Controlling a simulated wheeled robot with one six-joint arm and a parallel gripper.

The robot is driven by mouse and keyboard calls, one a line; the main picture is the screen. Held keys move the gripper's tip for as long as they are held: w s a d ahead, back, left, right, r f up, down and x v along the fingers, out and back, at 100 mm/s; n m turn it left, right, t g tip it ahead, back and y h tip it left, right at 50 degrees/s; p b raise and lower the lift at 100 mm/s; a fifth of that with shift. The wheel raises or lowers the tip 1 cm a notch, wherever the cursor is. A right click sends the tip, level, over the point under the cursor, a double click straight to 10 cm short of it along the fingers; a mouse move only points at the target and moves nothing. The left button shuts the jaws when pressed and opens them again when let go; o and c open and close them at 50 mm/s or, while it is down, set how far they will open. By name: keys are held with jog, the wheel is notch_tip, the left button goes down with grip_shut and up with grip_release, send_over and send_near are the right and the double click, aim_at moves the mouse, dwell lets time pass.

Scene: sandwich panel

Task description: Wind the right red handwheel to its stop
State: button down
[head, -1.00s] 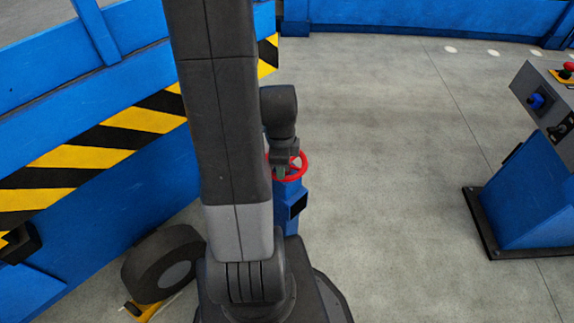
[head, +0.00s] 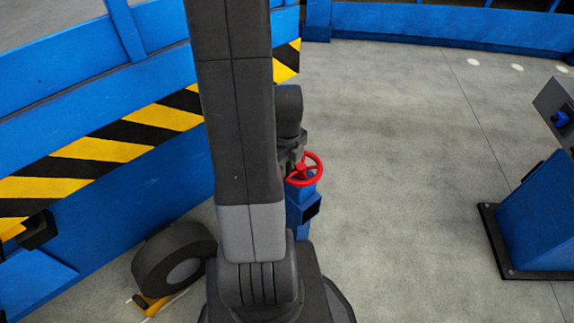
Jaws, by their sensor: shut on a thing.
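The red handwheel (head: 318,166) sits on top of a blue post (head: 300,212), just right of my upright dark arm. Its right side and a spoke show; its left part is hidden behind my gripper and arm. My gripper (head: 291,168) is at the left side of the wheel's rim and is shut on it. The fingertips are small and partly covered, so the exact grip is unclear.
A blue wall with a yellow and black striped band (head: 90,152) runs along the left. A dark wheel (head: 172,262) is at lower left. A blue console (head: 545,215) stands at right. The grey floor between is clear.

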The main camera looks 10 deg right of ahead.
dwell(0.3)
jog(key=c, duration=1.3)
grip_release()
jog(key=shift+r, duration=0.1)
notch_tip(320, 180, up, 14)
jog(key=p, duration=0.3)
jog(key=shift+f+p, duration=0.2)
jog(key=shift+p, duration=0.1)
notch_tip(320, 180, down, 14)
jog(key=b, duration=0.3)
jog(key=shift+b, duration=0.3)
